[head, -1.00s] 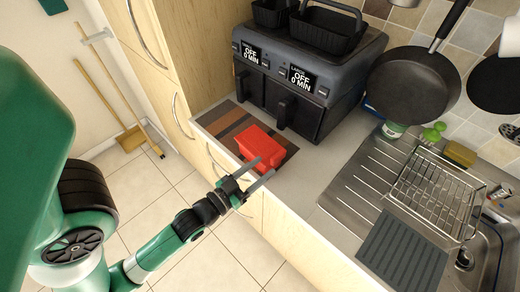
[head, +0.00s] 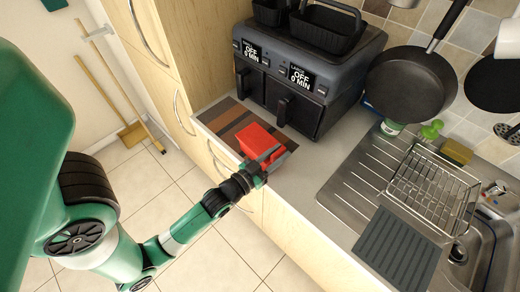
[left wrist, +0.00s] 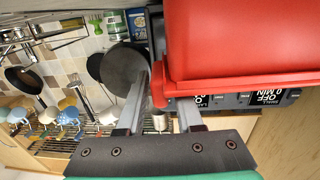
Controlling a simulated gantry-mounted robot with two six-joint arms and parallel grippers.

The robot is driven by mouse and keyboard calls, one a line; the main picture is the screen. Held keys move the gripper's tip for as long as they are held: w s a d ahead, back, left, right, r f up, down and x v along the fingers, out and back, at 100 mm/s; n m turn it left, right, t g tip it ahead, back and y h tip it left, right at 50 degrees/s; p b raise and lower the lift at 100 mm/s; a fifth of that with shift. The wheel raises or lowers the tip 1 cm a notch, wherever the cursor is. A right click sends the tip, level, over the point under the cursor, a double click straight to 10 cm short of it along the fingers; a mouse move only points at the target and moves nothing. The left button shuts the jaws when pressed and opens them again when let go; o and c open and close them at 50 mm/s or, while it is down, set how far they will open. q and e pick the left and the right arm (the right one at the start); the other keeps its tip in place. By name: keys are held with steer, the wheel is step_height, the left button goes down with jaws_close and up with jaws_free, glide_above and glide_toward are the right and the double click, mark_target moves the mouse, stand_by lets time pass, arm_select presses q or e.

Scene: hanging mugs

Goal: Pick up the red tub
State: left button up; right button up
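The red tub (head: 257,142) sits on a brown striped mat (head: 224,119) on the counter, in front of the air fryer. My left gripper (head: 275,159) is at the tub's near right side in the head view, fingers reaching over the counter. In the left wrist view the red tub (left wrist: 245,45) fills the upper right. The left gripper's two fingers (left wrist: 155,95) are apart there, with a narrow red part of the tub showing between them. Whether the fingers touch it is unclear. My right gripper is not in view.
The dark two-drawer air fryer (head: 305,72) stands close behind the tub. To the right are the steel drainer (head: 345,190), a dish rack (head: 432,185) and a hanging black pan (head: 413,84). The counter's front edge runs just below the gripper.

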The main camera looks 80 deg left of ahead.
arm_select(q)
jaws_close()
stand_by(1.1)
